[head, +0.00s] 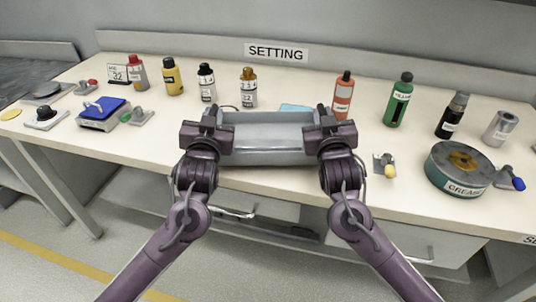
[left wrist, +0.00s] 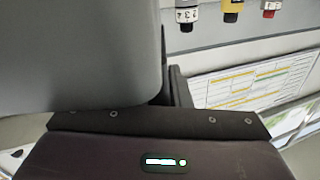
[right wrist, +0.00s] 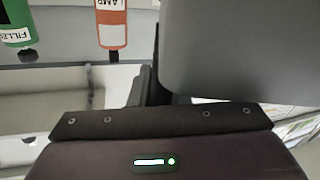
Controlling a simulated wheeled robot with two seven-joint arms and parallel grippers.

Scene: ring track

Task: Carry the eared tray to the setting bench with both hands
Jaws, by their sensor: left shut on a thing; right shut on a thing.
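The grey eared tray (head: 268,157) is held level between my two grippers, at the front edge of the setting bench (head: 270,187). My left gripper (head: 219,120) is shut on the tray's left end. My right gripper (head: 324,120) is shut on its right end. The ears are hidden by the jaws. The tray's grey wall fills the upper left of the left wrist view (left wrist: 80,55) and the upper right of the right wrist view (right wrist: 240,50). I cannot tell whether the tray touches the bench top. The tray looks empty.
Several bottles stand along the back, including an orange one (head: 343,95) close behind the tray's right end and a brown one (head: 249,88) behind its left. A light blue flat thing (head: 296,107) is partly hidden behind the tray. A grease tin (head: 460,170) is at right, a blue scale (head: 103,113) at left.

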